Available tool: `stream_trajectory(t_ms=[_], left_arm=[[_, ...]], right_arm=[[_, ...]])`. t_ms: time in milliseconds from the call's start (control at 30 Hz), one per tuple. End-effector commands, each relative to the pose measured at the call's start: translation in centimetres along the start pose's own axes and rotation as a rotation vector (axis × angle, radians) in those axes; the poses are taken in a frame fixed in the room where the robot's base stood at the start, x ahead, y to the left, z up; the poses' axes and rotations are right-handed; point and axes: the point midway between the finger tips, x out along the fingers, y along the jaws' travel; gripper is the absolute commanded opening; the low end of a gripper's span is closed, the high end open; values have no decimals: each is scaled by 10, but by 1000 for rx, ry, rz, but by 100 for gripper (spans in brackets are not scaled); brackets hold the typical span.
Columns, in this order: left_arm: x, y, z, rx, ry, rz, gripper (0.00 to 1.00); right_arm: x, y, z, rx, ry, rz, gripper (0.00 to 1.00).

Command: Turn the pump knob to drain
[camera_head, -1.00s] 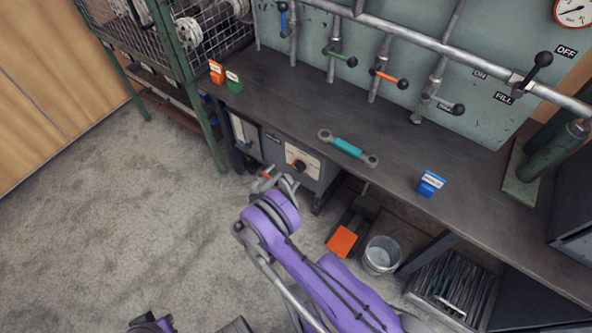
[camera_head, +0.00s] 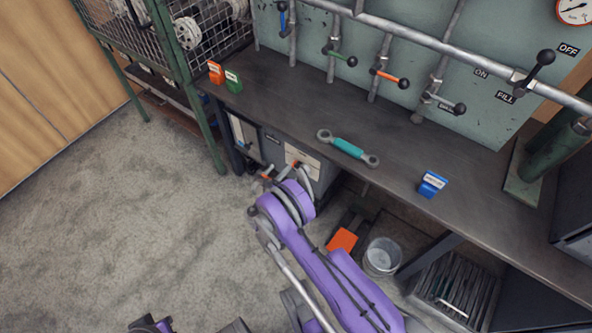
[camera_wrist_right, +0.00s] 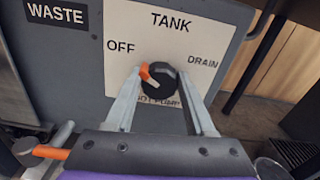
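The pump knob (camera_wrist_right: 160,80) is black with an orange pointer and sits on a white panel marked TANK. Its pointer is on the OFF side, at the left; DRAIN is printed at the right. Lettering below the knob is partly hidden. In the wrist view my right gripper (camera_wrist_right: 160,85) has its two grey fingers apart, one on each side of the knob. I cannot tell whether they touch it. In the head view my right gripper (camera_head: 288,172) is in front of the panel and hides the knob. My left gripper's fingers are not seen.
The panel's grey box (camera_head: 327,172) is under the dark workbench (camera_head: 300,113). An orange-ended handle (camera_wrist_right: 50,152) is at lower left in the wrist view. An orange pedal (camera_head: 342,241) and a metal bucket (camera_head: 382,257) stand under the bench. Open floor lies to the left.

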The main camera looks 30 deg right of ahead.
Motion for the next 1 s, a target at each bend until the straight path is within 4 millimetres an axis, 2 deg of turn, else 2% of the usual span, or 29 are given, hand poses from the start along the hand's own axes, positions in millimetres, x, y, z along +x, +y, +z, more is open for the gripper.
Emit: stream_trajectory(t_ms=[33, 200, 267, 633, 1000], left_arm=[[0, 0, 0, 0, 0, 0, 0], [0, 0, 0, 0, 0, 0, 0], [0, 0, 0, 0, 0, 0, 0], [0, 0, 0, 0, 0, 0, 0], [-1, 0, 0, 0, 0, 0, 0]], right_arm=[[0, 0, 0, 0, 0, 0, 38], [0, 0, 0, 0, 0, 0, 7], [0, 0, 0, 0, 0, 0, 0], [0, -1, 0, 72, 0, 0, 0], [0, -2, -1, 364, 0, 0, 0]])
